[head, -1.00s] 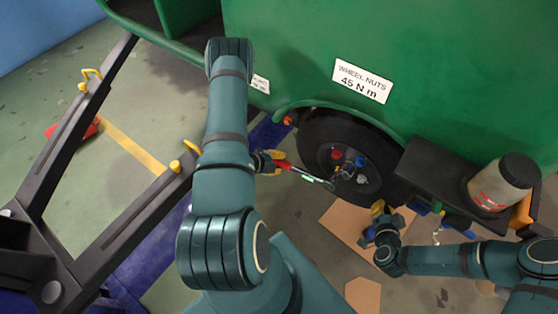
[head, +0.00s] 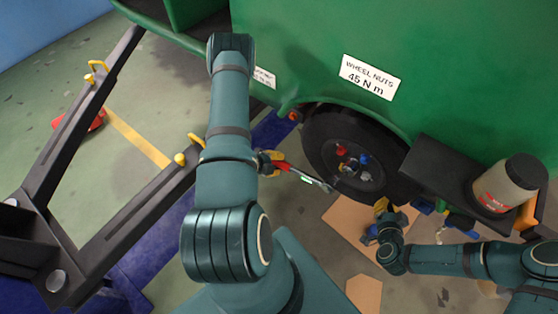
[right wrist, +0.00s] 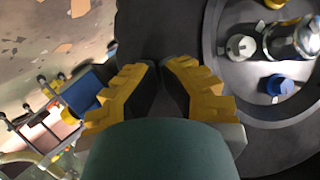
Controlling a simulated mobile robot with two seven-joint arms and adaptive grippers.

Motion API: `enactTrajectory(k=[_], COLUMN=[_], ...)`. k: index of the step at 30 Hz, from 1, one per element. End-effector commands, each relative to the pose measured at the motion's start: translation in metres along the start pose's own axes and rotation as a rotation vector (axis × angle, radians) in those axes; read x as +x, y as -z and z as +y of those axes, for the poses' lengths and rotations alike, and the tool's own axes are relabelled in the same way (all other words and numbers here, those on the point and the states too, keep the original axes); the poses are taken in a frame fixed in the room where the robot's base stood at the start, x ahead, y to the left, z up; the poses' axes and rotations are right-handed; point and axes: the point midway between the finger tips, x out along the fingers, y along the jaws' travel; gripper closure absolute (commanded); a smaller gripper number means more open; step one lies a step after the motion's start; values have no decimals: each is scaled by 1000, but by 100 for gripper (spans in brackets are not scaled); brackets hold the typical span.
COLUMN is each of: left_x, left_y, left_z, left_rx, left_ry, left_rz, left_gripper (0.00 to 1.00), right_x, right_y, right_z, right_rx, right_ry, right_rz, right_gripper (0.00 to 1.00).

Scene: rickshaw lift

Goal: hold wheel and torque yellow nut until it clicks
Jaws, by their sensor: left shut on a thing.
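The black wheel (head: 318,135) sits under the green body. Its hub carries red nuts (head: 341,150), a blue nut (head: 364,159) and silver parts; I cannot make out a yellow nut for certain. My left gripper (head: 275,163) is shut on the red handle of a torque wrench (head: 308,178). The wrench's far end lies near the wheel's lower left, seemingly apart from the nuts. My right gripper (head: 382,207) is at the tyre's lower right. In the right wrist view its yellow fingers (right wrist: 160,70) are close together by the tyre; their grip is unclear. A blue nut (right wrist: 280,85) shows there too.
A label reading wheel nuts 45 N m (head: 369,77) is on the green panel (head: 300,40). A black shelf (head: 440,165) with a canister (head: 508,183) stands right of the wheel. Black frame bars (head: 130,215) lie left. Cardboard (head: 345,220) lies on the floor.

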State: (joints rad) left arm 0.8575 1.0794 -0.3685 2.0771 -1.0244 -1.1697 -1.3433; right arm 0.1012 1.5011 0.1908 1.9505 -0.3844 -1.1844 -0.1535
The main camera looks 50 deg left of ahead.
Motion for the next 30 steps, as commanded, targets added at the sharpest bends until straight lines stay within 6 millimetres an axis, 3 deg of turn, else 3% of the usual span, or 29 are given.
enactTrajectory(k=[1, 30], left_x=[-3, -44], left_y=[0, 6], left_z=[2, 40], left_rx=[-1, 0], left_ry=[1, 1], left_rz=[1, 1], left_gripper=[100, 100], right_x=[5, 5], right_y=[10, 10], right_z=[0, 0], right_rx=[-6, -6], right_ry=[1, 1], right_rz=[26, 26], right_gripper=[100, 100])
